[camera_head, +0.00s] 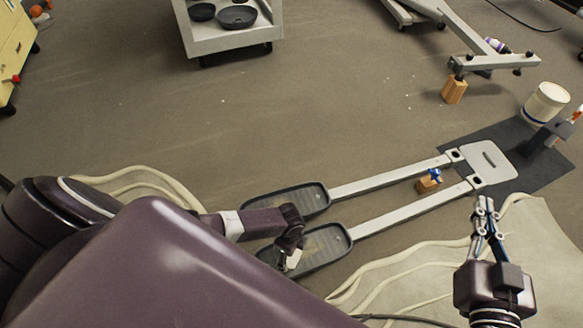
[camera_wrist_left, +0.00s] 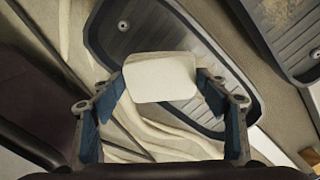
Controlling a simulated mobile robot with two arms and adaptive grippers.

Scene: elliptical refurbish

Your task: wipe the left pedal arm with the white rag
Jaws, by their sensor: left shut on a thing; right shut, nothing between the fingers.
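Two long pale pedal arms lie on the floor, a farther one (camera_head: 385,180) and a nearer one (camera_head: 410,210). Each has a dark ridged foot pedal at its left end, the farther pedal (camera_head: 285,201) and the nearer pedal (camera_head: 326,242). My left gripper (camera_head: 290,255) is over the left end of the nearer pedal. It is shut on the white rag, a pale flat pad between the fingers in the left wrist view (camera_wrist_left: 160,77). Whether the rag touches the pedal I cannot tell. My right gripper (camera_head: 484,205) is shut and empty, near the right end of the nearer arm.
A wooden block with a blue part (camera_head: 428,182) sits between the arms. A pale bracket (camera_head: 488,164) joins their right ends on a dark mat (camera_head: 545,172). A white tub (camera_head: 545,103) and another wooden block (camera_head: 454,90) stand beyond. A grey cart (camera_head: 228,42) is at the back.

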